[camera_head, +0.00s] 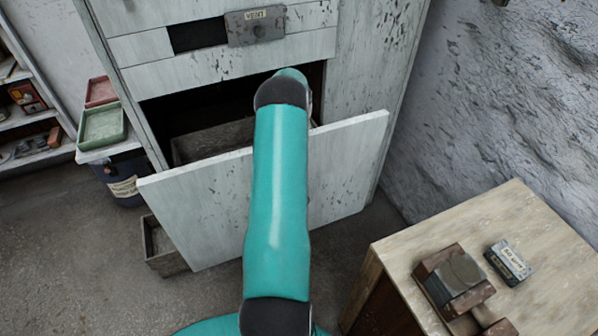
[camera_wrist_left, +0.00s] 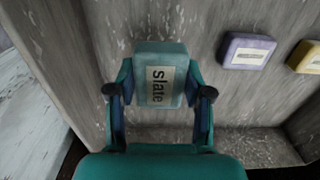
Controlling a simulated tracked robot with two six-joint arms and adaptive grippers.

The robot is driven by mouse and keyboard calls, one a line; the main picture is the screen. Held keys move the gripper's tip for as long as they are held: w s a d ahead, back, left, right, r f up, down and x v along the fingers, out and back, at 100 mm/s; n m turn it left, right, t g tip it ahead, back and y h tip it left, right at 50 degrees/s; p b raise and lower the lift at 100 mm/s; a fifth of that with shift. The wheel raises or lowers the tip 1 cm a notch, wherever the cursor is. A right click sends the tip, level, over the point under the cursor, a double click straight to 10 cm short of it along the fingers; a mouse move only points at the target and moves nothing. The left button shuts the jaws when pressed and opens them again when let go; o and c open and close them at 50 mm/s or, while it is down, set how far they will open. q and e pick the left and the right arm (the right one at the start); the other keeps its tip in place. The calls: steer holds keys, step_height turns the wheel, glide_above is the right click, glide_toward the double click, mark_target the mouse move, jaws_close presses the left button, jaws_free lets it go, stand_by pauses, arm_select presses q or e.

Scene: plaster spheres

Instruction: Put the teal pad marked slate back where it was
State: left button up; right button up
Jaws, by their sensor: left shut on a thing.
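In the left wrist view, the teal pad (camera_wrist_left: 160,58) has a pale label reading "slate", turned sideways. My left gripper (camera_wrist_left: 158,88) is shut on it, one finger on each side. Behind the pad is the worn grey wood of a drawer interior (camera_wrist_left: 230,105); I cannot tell if the pad touches it. In the head view, my left arm reaches over the pulled-out white drawer front (camera_head: 345,165) into the cabinet (camera_head: 190,75). The arm hides the gripper and pad there. My right gripper is not in view.
A purple pad (camera_wrist_left: 246,50) and a yellow pad (camera_wrist_left: 306,56) lie to the right in the drawer. A wooden table (camera_head: 510,215) holds a labelled block (camera_head: 508,262) and brown blocks.

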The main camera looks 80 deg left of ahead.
arm_select(q)
steer(key=shift+f, duration=3.55)
steer(key=o, duration=1.2)
steer(key=shift+f, duration=0.1)
step_height(320, 180, up, 12)
steer(key=shift+r, duration=0.1)
